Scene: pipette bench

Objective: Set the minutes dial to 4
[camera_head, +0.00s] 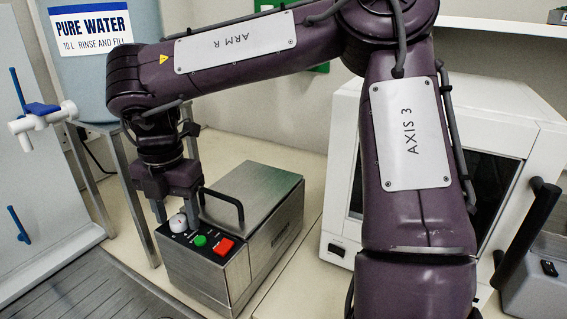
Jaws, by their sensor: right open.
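The minutes dial (178,222) is a small white knob with a red mark, on the dark control panel at the front left of a steel box (262,187). My right gripper (177,216) points down over the panel. Its jaws are open, with one finger to the left of the dial and one to the right. I cannot tell whether either finger touches the dial. The dial's scale and the number it points to are too small to read. My left gripper is not in view.
A green button (200,240) and a red switch (224,246) sit right of the dial. A black handle (228,202) rises from the box lid. A white cabinet (340,175) stands to the right. A blue water tank (92,85) on a stand is at the back left.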

